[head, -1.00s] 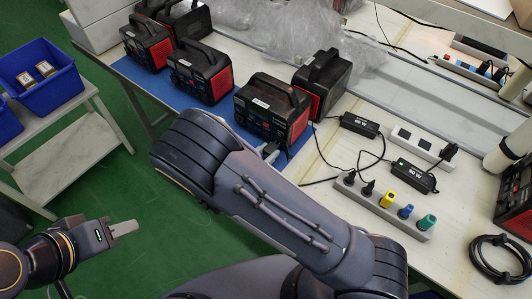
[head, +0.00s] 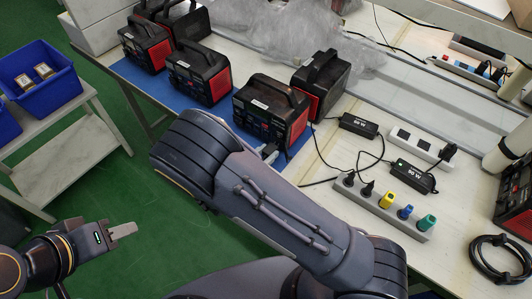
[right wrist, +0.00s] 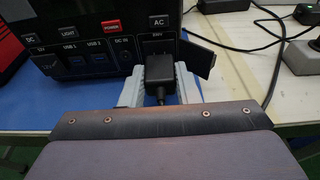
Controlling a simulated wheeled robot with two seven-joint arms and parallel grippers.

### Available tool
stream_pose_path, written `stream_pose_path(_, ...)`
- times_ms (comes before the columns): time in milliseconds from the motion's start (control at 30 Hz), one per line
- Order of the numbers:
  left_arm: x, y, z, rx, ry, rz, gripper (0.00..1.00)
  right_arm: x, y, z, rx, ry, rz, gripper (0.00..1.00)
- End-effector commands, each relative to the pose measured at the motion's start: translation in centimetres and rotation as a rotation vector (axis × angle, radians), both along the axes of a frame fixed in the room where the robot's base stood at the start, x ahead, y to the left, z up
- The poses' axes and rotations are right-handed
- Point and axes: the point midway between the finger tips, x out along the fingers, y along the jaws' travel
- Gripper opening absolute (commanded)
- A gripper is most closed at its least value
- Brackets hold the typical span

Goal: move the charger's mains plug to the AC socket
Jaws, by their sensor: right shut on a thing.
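The power station (head: 272,108) with the AC panel stands at the front right of the blue mat. The right wrist view shows its front (right wrist: 95,35) with DC IN, USB and AC labels. My right gripper (right wrist: 160,88), also at the power station in the head view (head: 268,153), is shut on a black mains plug (right wrist: 159,72). The plug is upright at the AC socket (right wrist: 158,47), below the 230V mark, and covers part of it; I cannot tell how deep it sits. A dark flap (right wrist: 198,57) stands open beside it. My left gripper (head: 121,231) hangs over the floor, away from the table.
Two black charger bricks (head: 359,125) (head: 413,176) with cables lie on the table. A grey strip (head: 383,206) holds several plugs, and a white socket strip (head: 420,145) lies behind it. Other power stations (head: 199,72) stand at left. A coiled cable (head: 500,262) lies at right.

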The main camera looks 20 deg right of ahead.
Motion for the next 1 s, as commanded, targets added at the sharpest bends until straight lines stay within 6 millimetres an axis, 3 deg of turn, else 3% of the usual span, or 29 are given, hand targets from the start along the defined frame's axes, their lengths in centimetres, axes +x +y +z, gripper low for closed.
stream_pose_path(1000, 0.01, 0.01, -0.28, 0.000, 0.000, 0.000, 0.36, 0.77, -0.95, 0.01, 0.000, 0.000, 0.000, 0.01)
